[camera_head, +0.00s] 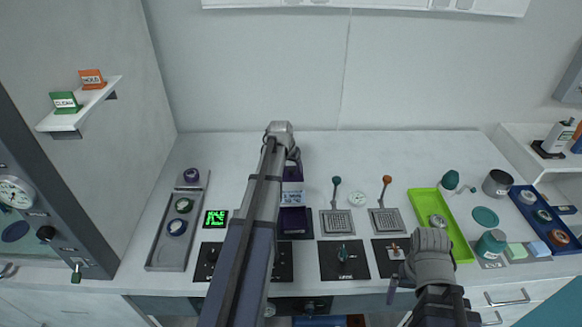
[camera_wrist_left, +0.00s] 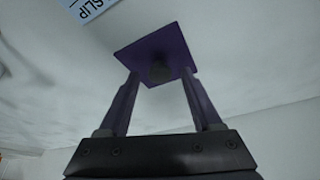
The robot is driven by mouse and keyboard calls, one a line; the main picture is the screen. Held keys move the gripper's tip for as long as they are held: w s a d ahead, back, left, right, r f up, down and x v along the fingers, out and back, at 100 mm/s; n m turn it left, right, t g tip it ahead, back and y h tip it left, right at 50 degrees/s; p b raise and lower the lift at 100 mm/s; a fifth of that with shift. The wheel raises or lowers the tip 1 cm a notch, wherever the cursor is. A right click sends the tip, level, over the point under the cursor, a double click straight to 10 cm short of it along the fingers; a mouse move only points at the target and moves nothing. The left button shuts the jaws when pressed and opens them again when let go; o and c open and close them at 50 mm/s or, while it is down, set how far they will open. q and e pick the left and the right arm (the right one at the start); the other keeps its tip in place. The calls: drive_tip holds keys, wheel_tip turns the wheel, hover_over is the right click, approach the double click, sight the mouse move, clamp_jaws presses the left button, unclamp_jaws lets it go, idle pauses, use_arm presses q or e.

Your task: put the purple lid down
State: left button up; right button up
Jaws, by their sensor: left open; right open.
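The purple lid (camera_wrist_left: 178,41) is a square plate with a dark knob (camera_wrist_left: 159,72) in the left wrist view. It appears to lie on the white tabletop, beside a pale blue SLIP label. My left gripper (camera_wrist_left: 158,84) is open, its two fingers spread on either side of the knob. In the head view, my left arm partly hides the lid (camera_head: 294,172), which shows behind the label and the open purple box (camera_head: 293,222). My right gripper (camera_head: 393,288) is low at the front edge of the table, partly hidden by its own wrist.
A grey tray (camera_head: 161,246) with several round jars stands left of my left arm. Two grey grid plates (camera_head: 336,223) with levers and a lime green tray (camera_head: 426,203) lie to the right. Black panels line the front edge. The tabletop behind the levers is clear.

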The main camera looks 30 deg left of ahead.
use_arm(q)
drive_tip(key=p+v, duration=1.1)
drive_tip(key=v, duration=0.1)
drive_tip(key=shift+d, duration=0.1)
drive_tip(key=s+d+f+m+g, duration=0.1)
drive_tip(key=s+d, duration=0.2)
drive_tip(key=d, duration=0.7)
drive_tip(key=s+d+m+g, duration=0.15)
drive_tip(key=s+d, duration=0.25)
drive_tip(key=d, duration=0.6)
drive_tip(key=s+d+m+g, duration=0.2)
drive_tip(key=s+d+m, duration=0.1)
drive_tip(key=s+d, duration=1.2)
drive_tip(key=shift+s+d+f+y, duration=0.2)
drive_tip(key=shift+d+f+y, duration=0.15)
drive_tip(key=shift+d, duration=0.3)
